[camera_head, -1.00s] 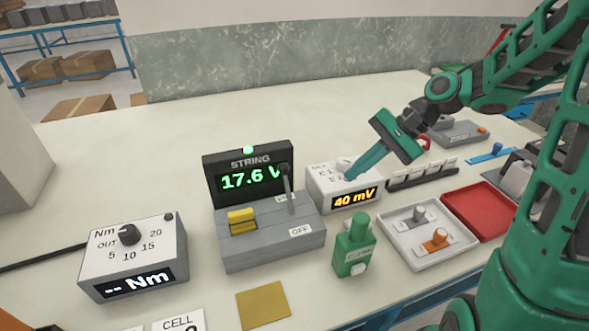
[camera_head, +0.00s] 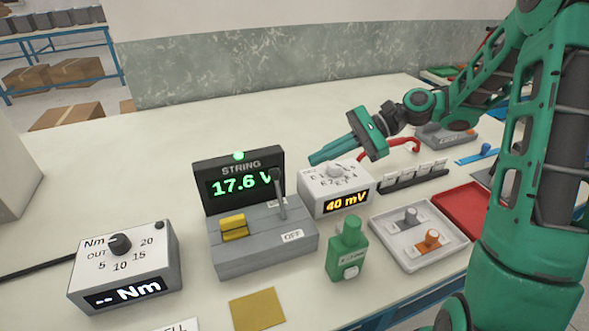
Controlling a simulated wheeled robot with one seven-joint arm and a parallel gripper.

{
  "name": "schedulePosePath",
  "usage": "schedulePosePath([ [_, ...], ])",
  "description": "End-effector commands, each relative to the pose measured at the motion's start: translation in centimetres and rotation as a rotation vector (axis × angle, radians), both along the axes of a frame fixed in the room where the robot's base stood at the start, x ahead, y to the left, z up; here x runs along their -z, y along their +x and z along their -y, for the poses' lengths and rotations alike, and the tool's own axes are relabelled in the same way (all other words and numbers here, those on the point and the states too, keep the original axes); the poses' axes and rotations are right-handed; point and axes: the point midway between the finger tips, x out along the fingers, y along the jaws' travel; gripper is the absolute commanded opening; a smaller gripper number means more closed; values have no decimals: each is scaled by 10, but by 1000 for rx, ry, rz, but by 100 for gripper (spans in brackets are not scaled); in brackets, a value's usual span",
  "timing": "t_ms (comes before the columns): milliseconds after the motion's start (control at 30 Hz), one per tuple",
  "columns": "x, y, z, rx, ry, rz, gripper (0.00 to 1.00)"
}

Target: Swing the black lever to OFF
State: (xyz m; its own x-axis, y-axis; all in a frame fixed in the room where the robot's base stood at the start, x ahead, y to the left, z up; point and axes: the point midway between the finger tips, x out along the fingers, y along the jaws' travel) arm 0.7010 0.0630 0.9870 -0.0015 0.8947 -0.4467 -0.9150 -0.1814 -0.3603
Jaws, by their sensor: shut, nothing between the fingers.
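The black lever (camera_head: 281,196) stands upright at the right side of the grey STRING box (camera_head: 262,262). Its knob overlaps the right edge of the display, which reads 17.6 V in green. The OFF label (camera_head: 292,236) is on the front right of the box top, nearer to me than the lever. Another label behind the lever is partly hidden by it. My gripper (camera_head: 313,160) is shut and empty, pointing left. Its tips are to the right of the lever's knob and the display, apart from both, above the back of the white 40 mV meter.
The white 40 mV meter (camera_head: 343,201) stands right of the STRING box. A yellow block (camera_head: 233,228) sits on the box's left side. A green bottle-like object (camera_head: 347,248), a grey tray (camera_head: 397,251) and a torque box (camera_head: 126,268) are nearby. The table behind is clear.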

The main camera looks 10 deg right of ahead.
Motion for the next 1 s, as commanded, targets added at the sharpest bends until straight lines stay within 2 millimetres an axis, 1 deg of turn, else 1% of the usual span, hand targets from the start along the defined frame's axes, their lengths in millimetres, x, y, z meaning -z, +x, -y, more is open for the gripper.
schedulePosePath([
  [167, 9, -1, -19, -4, 1, -3, 0],
  [400, 27, -1, -56, -3, 1, -2, 0],
  [600, 39, -1, -78, -3, 0, -1, 0],
  [800, 44, -1, -87, -2, -1, -1, 0],
  [1000, 44, -1, -87, -1, 0, 0, 0],
])
